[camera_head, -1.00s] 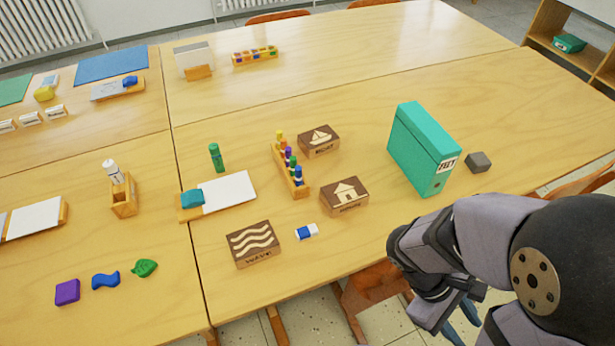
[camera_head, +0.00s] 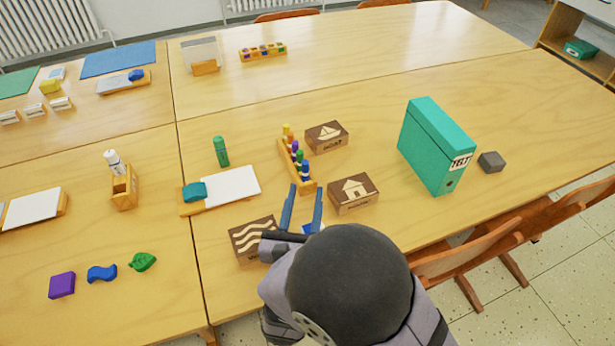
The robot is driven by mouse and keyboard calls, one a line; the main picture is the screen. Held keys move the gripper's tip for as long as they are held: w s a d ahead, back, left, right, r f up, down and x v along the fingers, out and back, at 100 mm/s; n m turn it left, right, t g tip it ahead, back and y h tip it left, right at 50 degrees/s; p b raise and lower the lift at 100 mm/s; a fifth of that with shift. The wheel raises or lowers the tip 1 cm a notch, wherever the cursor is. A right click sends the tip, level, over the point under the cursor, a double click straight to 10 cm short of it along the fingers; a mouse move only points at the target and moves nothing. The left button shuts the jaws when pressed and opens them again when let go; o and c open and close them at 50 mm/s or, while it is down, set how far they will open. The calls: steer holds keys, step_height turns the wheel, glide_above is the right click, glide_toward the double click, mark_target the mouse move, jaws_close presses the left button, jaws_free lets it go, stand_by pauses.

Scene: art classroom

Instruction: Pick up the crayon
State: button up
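A green, upright, crayon-like cylinder (camera_head: 221,152) stands on the table behind a white pad. Several coloured crayon-like sticks stand in a row in a narrow wooden rack (camera_head: 309,187); a blue one (camera_head: 304,170) is at its near end. I cannot tell which of these is the task's crayon. My gripper (camera_head: 302,200) has two blue fingers, apart and with nothing between them. It is over the table just in front of the rack's near end. The green cylinder is behind and left of it.
A wave block (camera_head: 247,236) is partly hidden by my arm, left of the gripper. A house block (camera_head: 353,193) is close on the right, a boat block (camera_head: 327,136) behind it. The white pad (camera_head: 236,186) lies left. A teal binder (camera_head: 430,150) stands further right.

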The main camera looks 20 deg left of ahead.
mark_target(305, 168)
steer(key=shift+s+a+y, duration=0.25)
steer(key=shift+a+y, duration=0.05)
steer(key=shift+a, duration=0.25)
steer(key=shift+r+p+x, duration=0.2)
steer(key=shift+p+x, duration=0.3)
steer(key=shift+x, duration=3.2)
steer(key=shift+d, duration=0.15)
jaws_close()
